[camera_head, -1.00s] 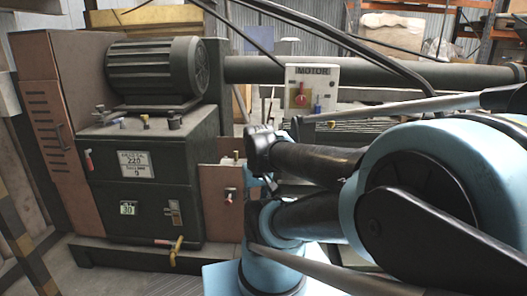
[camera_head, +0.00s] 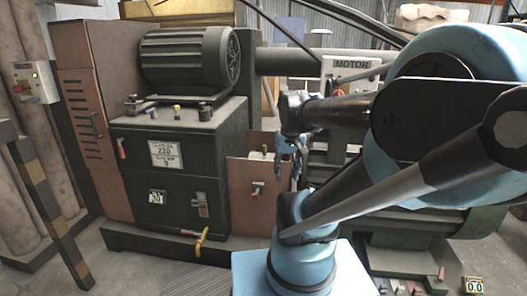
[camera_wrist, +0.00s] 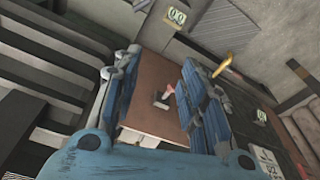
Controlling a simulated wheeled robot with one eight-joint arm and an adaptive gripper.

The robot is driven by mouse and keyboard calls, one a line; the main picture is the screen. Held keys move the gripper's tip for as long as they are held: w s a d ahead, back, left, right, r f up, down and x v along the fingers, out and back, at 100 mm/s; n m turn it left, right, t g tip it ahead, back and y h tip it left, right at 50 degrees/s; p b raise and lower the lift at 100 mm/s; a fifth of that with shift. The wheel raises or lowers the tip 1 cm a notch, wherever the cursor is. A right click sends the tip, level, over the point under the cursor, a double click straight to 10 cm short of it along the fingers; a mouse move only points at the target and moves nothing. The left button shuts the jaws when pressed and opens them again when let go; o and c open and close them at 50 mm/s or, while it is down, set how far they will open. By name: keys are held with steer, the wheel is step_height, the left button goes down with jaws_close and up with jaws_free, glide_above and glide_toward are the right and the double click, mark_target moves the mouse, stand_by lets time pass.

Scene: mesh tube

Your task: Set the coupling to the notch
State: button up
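Which part is the coupling is not marked; I cannot tell, and no notch is readable. A small lever with a red grip (camera_head: 257,188) sits on the brown panel (camera_head: 240,208) right of the dark green cabinet. In the wrist view the lever (camera_wrist: 166,93) shows on the brown panel (camera_wrist: 140,85), between my fingers in the picture. My gripper (camera_wrist: 160,65) is open and empty, its two blue-grey fingers well apart, and apart from the lever. In the head view my gripper (camera_head: 291,155) is to the right of the panel, pointing down.
The green cabinet (camera_head: 185,190) carries a ribbed motor (camera_head: 185,58), a red lever (camera_head: 121,148) and a yellow handle (camera_head: 201,242) low down. A MOTOR box (camera_head: 350,68) is partly behind my arm. A striped post (camera_head: 45,195) and a control box (camera_head: 30,82) stand left.

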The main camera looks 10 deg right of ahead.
steer(key=w+r+m, duration=0.1)
steer(key=w+r, duration=0.6)
steer(key=w, duration=0.5)
steer(key=m+g, duration=0.2)
glide_above(265, 148)
steer(key=w, duration=0.1)
step_height(265, 148, down, 5)
step_height(265, 148, down, 17)
steer(key=shift+w+r, duration=0.1)
steer(key=shift+w, duration=0.05)
jaws_close()
